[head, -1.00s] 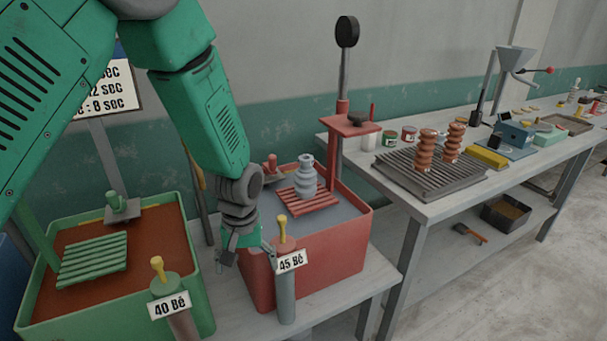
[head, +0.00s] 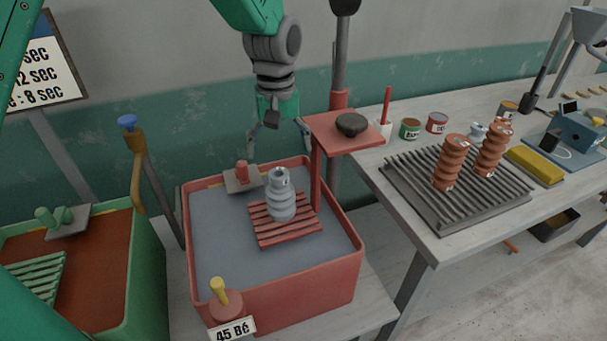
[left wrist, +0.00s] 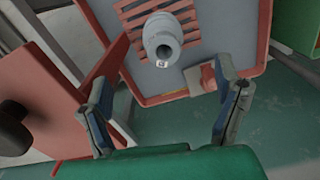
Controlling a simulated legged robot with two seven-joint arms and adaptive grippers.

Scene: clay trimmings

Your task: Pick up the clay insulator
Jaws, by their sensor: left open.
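A grey ribbed clay insulator (head: 281,196) stands upright on a red slatted rack (head: 287,229) in the red tub (head: 330,297) of grey liquid. My left gripper (head: 279,150) is open and empty above the tub's back edge, apart from the insulator and behind it. The left wrist view shows the insulator (left wrist: 161,38) from above, beyond and between the two spread fingers (left wrist: 165,130). Two orange-brown ribbed insulators (head: 452,162) stand on a grey ridged plate on the table to the right. My right gripper is not in view.
A red post with a small shelf (head: 340,138) bearing a dark lump rises at the tub's right back. A red handled piece (head: 242,177) sits on the back rim. A green tub (head: 140,285) stands left. A "45 Bé" float (head: 222,300) is at the front.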

